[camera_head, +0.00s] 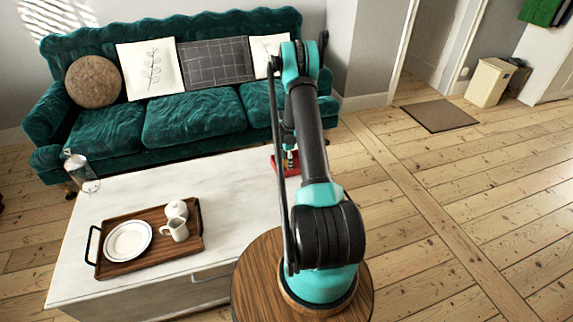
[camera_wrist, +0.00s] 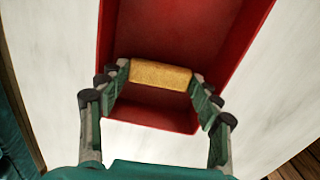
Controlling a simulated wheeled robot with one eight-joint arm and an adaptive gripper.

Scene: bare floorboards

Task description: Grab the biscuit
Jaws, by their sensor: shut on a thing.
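The biscuit (camera_wrist: 161,74) is a golden-yellow bar in the wrist view, between the two fingertips of my gripper (camera_wrist: 160,84). My gripper is shut on it, one finger at each end. The biscuit is over a red open box or tray (camera_wrist: 160,25); I cannot tell whether it is clear of the bottom. In the head view, only a piece of the red container (camera_head: 291,165) shows beside my arm. My arm hides most of the gripper there, and the biscuit cannot be made out.
The red container rests on a white table (camera_head: 110,200). A wooden tray (camera_head: 118,268) with a plate (camera_head: 128,241), a small jug (camera_head: 176,230) and a lidded pot (camera_head: 176,209) is at the front left. A glass jar (camera_head: 82,172) stands at the left edge. A green sofa (camera_head: 195,115) is behind.

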